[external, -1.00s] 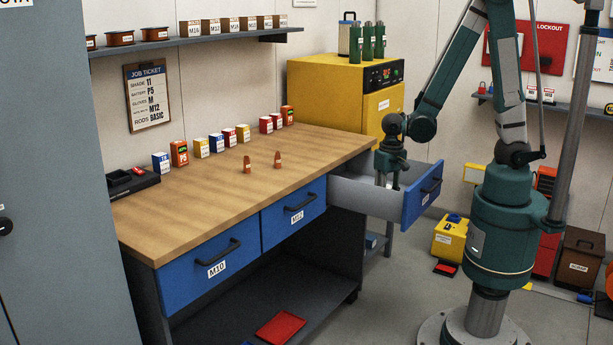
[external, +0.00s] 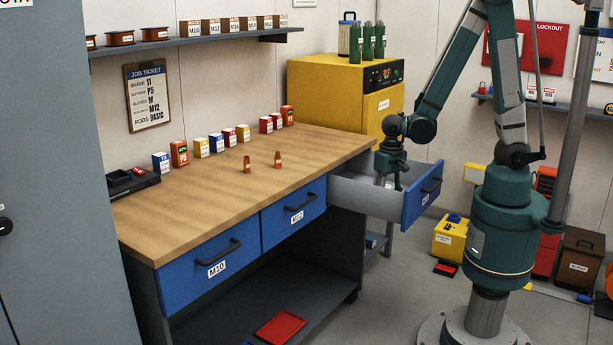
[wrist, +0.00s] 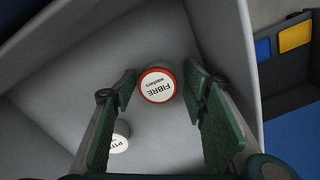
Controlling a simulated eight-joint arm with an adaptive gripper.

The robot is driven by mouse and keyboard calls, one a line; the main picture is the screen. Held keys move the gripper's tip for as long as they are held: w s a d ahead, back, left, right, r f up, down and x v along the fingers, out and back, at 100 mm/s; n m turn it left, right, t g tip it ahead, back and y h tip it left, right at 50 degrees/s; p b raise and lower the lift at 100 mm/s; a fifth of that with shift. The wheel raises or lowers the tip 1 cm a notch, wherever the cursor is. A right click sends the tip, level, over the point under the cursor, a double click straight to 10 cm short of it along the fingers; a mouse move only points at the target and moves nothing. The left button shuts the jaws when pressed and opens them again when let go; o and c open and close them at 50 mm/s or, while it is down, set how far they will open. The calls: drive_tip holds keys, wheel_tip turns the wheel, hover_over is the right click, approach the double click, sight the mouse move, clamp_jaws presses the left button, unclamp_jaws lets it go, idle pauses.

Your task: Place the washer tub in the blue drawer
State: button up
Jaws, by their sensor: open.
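The blue-fronted drawer (external: 423,196) at the right end of the bench is pulled open, with pale grey inner walls. My gripper (external: 388,182) reaches down into it, and its fingertips are partly hidden by the drawer side in the external view. In the wrist view my gripper (wrist: 160,90) is open, with a green finger on each side of a round red-rimmed tub (wrist: 157,84) labelled FIBRE washers. Small gaps seem to show beside the tub. A second, white-topped tub (wrist: 119,139), its label partly hidden and starting PT, stands by the left finger on the drawer floor.
The drawer walls (wrist: 225,60) are close around my gripper. Two closed blue drawers, M10 (external: 210,270) and M12 (external: 296,212), are to the left. Several small boxes and two orange-brown pieces (external: 247,165) stand on the bench top (external: 200,212). A yellow cabinet (external: 335,92) stands behind.

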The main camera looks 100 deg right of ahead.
drive_tip(key=shift+r, duration=0.2)
wheel_tip(320, 180, up, 12)
drive_tip(key=p, duration=0.4)
idle(0.5)
drive_tip(key=shift+r, duration=0.1)
idle(0.6)
drive_tip(key=s+a+r+n+t, duration=0.1)
drive_tip(key=a+r+n+t, duration=0.2)
drive_tip(key=a+r+n, duration=0.4)
drive_tip(key=s+a+r+n+t, duration=0.1)
drive_tip(key=a+r+n+t, duration=0.3)
drive_tip(key=a+r+n, duration=0.3)
drive_tip(key=shift+a+r, duration=0.25)
drive_tip(key=shift+r, duration=2.3)
drive_tip(key=shift+s, duration=0.1)
